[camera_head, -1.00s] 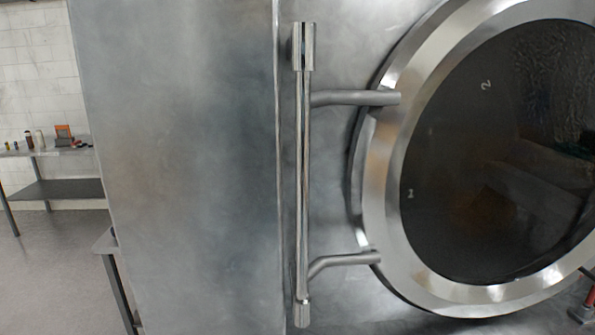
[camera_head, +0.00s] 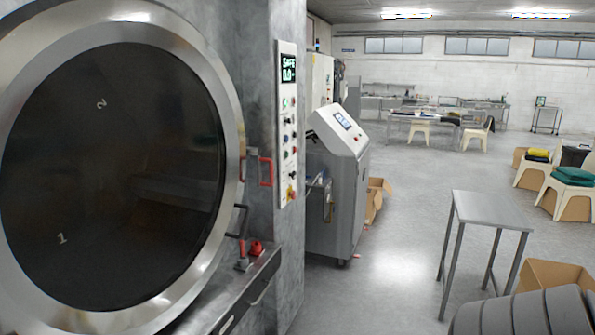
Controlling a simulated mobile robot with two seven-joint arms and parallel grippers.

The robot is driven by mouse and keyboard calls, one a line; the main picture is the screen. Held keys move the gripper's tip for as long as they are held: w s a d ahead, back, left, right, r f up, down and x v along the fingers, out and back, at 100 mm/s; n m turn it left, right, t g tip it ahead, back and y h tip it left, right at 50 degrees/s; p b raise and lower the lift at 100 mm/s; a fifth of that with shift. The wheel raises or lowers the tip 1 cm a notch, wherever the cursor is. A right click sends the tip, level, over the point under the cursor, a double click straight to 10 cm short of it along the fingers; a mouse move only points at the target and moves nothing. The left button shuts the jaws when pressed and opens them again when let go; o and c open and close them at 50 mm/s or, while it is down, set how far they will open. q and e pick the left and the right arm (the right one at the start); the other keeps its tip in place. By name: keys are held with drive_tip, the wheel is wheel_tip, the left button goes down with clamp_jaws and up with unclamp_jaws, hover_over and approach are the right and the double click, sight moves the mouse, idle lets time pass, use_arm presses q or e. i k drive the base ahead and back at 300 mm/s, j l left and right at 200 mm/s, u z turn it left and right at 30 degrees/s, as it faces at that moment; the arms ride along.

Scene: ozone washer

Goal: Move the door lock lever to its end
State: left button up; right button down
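The washer's round door (camera_head: 228,110) fills the left of the head view, with a wide metal rim and dark glass. A red-gripped lever (camera_head: 266,171) sits at the right edge of the rim, on a metal bracket. Below it, a dark handle (camera_head: 240,220) and a red-topped part (camera_head: 255,248) show near the ledge by the door. I cannot tell for sure which of these is the door lock lever; the red-gripped one is beside the door rim. Neither gripper is in view.
A control panel (camera_head: 288,125) with a lit display reading SAFE is right of the door. A grey console (camera_head: 338,185) stands beyond it. A small metal table (camera_head: 490,210) and a cardboard box (camera_head: 560,278) are at right. Open floor lies between console and table.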

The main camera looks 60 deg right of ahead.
sight(250, 150)
drive_tip(key=l+z, duration=0.15)
drive_tip(key=z, duration=1.4)
drive_tip(key=i+u, duration=0.1)
drive_tip(key=u, duration=0.65)
drive_tip(key=i+l+u, duration=0.1)
drive_tip(key=l+u, duration=0.2)
drive_tip(key=i+l+u, duration=0.1)
drive_tip(key=l+u, duration=0.7)
drive_tip(key=l, duration=0.95)
drive_tip(key=i, duration=0.05)
